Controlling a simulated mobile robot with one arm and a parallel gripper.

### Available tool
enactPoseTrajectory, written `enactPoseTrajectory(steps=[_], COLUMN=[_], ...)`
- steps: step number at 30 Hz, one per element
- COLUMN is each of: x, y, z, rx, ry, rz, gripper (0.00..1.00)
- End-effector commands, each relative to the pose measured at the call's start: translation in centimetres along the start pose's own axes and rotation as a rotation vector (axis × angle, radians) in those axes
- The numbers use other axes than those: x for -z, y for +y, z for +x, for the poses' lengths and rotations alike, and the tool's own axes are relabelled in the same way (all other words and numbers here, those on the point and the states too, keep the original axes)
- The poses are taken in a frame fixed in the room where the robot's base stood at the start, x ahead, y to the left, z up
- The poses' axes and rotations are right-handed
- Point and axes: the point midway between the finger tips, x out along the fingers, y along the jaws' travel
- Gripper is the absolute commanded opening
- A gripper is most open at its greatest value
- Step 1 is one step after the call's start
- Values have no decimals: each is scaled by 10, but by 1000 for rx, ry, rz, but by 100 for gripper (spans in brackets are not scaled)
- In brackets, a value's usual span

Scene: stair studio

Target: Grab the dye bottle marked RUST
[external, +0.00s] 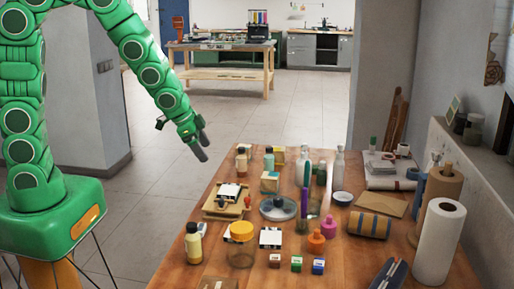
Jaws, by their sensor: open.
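My gripper (203,147) is open and empty, in the air at the table's far left edge, pointing down to the right. No marking reads RUST at this size, so I cannot tell which bottle it is. Small bottles stand near the front: an orange one (316,242), a pink one (328,228), and a cream bottle with a dark cap (194,245) at the left. More bottles stand at the back, including a teal one (269,162).
The wooden table (345,268) is crowded. A wall ledge runs along the right. Floor left of the table is clear.

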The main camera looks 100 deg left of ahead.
Motion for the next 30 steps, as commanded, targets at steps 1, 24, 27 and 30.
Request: enactPoseTrajectory(steps=[1, 24, 27, 30], x=[-1, -4, -9, -15], y=[-9, -106, -113, -119], z=[14, 157, 168, 177], rx=[2, -19, -25, -31], ry=[12, 398, 444, 487], rz=[-6, -98, -116, -136], gripper=[75, 75, 75, 75])
